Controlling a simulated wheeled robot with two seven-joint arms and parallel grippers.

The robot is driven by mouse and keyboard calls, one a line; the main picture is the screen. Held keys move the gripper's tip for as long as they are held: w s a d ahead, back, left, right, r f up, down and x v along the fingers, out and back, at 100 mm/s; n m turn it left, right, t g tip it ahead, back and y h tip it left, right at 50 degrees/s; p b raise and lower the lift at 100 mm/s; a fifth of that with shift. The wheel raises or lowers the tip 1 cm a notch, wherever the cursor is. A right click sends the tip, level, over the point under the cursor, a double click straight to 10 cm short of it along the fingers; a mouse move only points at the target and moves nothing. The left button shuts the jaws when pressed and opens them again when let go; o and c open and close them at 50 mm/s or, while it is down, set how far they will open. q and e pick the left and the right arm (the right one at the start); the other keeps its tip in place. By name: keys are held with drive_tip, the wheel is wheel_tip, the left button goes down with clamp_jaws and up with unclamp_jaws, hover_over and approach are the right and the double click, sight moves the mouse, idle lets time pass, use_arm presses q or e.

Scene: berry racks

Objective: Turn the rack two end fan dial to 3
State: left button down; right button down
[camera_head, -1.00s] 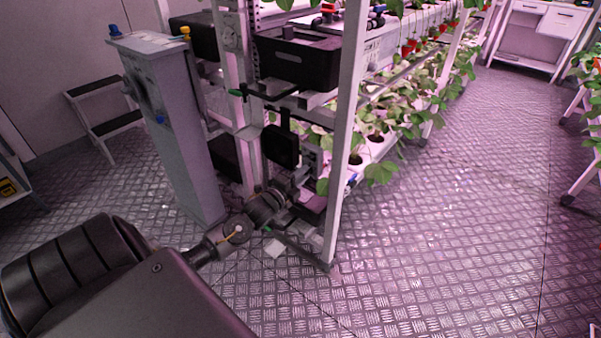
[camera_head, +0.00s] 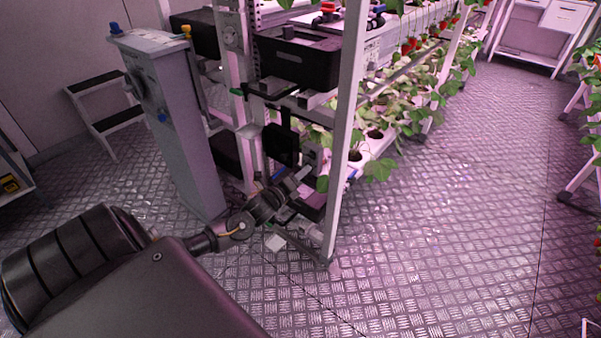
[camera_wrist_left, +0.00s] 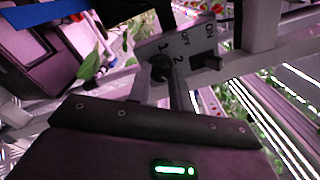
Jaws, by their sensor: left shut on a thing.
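The fan dial (camera_wrist_left: 160,70) is a dark round knob on a pale panel (camera_wrist_left: 186,46) in the left wrist view. The numbers 1 and 2 show beside it; I cannot make out a 3 or which mark it points at. My left gripper (camera_wrist_left: 162,88) is shut on the dial, its fingers reaching up from the dark palm and partly hiding it. In the head view my left gripper (camera_head: 297,180) is low at the near end of the rack (camera_head: 345,140), where the dial itself cannot be made out. My right gripper is not in view.
A black switch (camera_wrist_left: 207,62) with ON and OFF marks sits beside the dial. A black box (camera_head: 281,145) and a black crate (camera_head: 298,62) are above my gripper. A grey cabinet (camera_head: 178,130) stands to the left. The aisle floor (camera_head: 450,220) is clear.

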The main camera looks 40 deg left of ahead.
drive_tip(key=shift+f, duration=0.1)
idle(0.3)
use_arm(q)
drive_tip(key=c, duration=1.3)
unclamp_jaws()
drive_tip(key=shift+o, duration=0.2)
drive_tip(key=shift+s, duration=0.1)
drive_tip(key=s+p, duration=0.1)
drive_tip(key=s, duration=0.9)
drive_tip(key=shift+s, duration=0.3)
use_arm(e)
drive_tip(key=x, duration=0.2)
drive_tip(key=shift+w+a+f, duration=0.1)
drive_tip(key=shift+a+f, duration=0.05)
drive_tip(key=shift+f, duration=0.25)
use_arm(q)
drive_tip(key=shift+f, duration=0.15)
